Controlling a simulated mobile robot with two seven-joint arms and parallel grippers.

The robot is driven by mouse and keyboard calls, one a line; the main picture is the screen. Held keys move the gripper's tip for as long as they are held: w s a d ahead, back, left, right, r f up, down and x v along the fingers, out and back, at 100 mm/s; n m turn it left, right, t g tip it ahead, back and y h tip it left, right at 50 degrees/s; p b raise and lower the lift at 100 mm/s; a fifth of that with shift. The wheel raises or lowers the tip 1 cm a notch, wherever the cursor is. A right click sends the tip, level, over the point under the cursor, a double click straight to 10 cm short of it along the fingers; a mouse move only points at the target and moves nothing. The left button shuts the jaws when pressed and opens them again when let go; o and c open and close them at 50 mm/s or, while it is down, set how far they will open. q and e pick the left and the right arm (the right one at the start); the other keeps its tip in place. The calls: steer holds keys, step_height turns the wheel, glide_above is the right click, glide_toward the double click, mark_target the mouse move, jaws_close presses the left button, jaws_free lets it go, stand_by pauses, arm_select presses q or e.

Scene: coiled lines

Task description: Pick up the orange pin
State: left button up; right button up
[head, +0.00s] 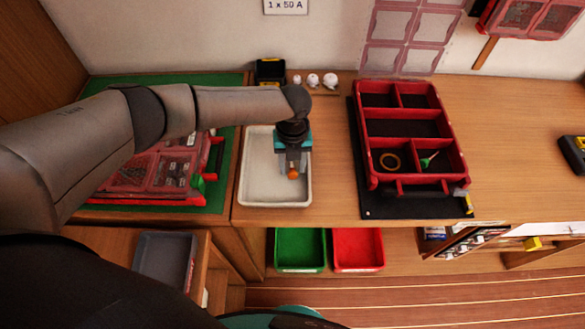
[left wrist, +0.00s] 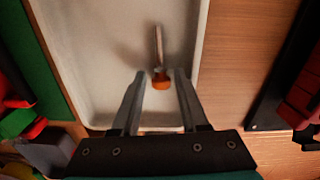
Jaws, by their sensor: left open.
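The orange pin (left wrist: 160,80) has an orange head and a thin metal shaft. In the left wrist view it is over the white tray (left wrist: 80,60), with its head between my left gripper's fingertips (left wrist: 158,76). The fingers stand apart, with a gap on each side of the head. In the head view the orange head (head: 293,174) shows at the tips of my left gripper (head: 292,172), above the white tray (head: 270,197). The pin's shaft is hidden there. I cannot tell whether the pin touches the tray floor. My right gripper is not in view.
A red divided box (head: 412,183) on a black mat stands to the right, with a ring and a green piece inside. A red organiser (head: 150,200) lies on a green mat at the left. White balls (head: 313,80) stand behind the tray. Bare wood (head: 335,190) lies between tray and mat.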

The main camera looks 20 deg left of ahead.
arm_select(q)
steer(key=shift+f, duration=0.35)
jaws_close()
